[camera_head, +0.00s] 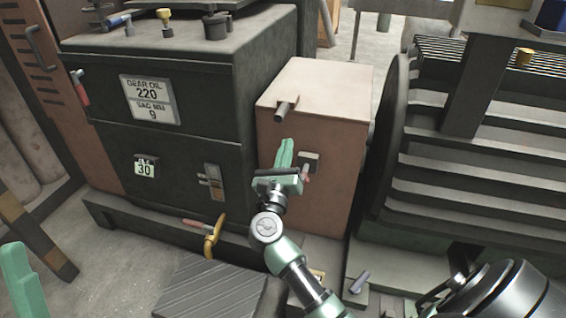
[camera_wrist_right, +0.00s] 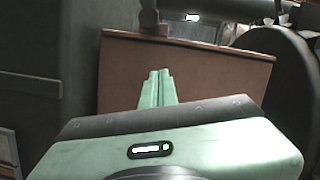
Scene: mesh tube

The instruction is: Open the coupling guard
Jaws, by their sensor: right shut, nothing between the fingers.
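The coupling guard appears to be the brown box (camera_head: 318,90) between the dark gearbox housing and the ribbed motor; its panel also fills the middle of the right wrist view (camera_wrist_right: 220,75). It looks closed. A dark stub or handle (camera_head: 285,108) sticks out near its top front edge, and a small latch-like fitting (camera_head: 309,160) sits on its front face. My right gripper (camera_head: 284,150) is shut and empty in front of the guard, left of the fitting; its fingers show together in the wrist view (camera_wrist_right: 158,88). A green part of my left gripper (camera_head: 20,278) shows at the lower left edge.
The dark gearbox housing (camera_head: 190,85) with gear oil labels stands left of the guard. The ribbed motor (camera_head: 470,150) stands close on its right. Open floor (camera_head: 130,250) lies at the lower left.

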